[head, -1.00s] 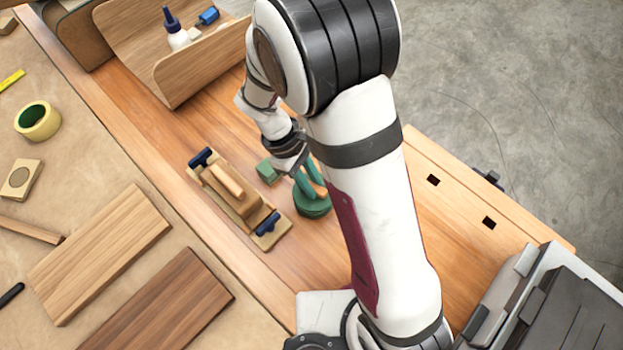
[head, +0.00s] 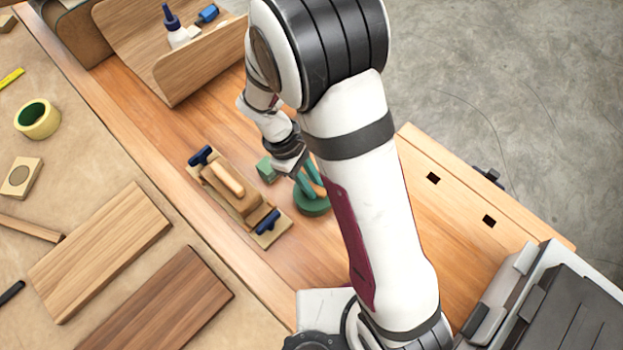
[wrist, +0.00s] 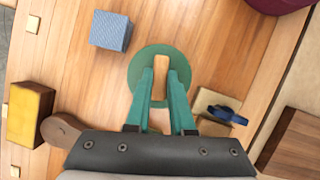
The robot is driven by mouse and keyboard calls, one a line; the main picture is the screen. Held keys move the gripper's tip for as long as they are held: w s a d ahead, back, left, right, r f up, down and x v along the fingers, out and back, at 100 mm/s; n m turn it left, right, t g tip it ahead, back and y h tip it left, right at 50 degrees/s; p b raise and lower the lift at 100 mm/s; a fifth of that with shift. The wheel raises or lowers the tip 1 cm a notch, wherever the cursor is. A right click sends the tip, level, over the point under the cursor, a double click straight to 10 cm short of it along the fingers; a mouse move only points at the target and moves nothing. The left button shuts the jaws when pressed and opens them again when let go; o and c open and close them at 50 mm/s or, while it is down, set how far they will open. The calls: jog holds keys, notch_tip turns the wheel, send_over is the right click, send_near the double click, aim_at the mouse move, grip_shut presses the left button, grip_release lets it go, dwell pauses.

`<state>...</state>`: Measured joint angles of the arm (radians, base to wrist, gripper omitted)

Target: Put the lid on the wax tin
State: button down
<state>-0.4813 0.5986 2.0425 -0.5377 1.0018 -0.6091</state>
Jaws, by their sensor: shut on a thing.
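A round dark green piece, the lid or the tin with its lid (head: 313,207), is on the bench under my gripper. In the wrist view it shows as a flat green disc (wrist: 143,66) with a pale wooden strip or knob (wrist: 160,72) on top. My gripper (wrist: 161,80) has green fingers, shut on this wooden piece from both sides. In the head view, my gripper (head: 308,183) points down at the disc. The fingers and arm cover part of it. I cannot tell whether a separate tin lies beneath the disc.
A wooden jig with blue knobs (head: 240,200) stands close at left, and a green block (head: 266,170) just behind. The wrist view shows a blue-grey block (wrist: 110,32), a yellow block (wrist: 30,113) and a brown round piece (wrist: 60,130). A bent wood piece (head: 205,60) stands behind.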

jog(key=shift+f, duration=0.15)
jog(key=c, duration=0.7)
grip_release()
jog(key=o, duration=0.4)
jog(key=shift+r, duration=4.05)
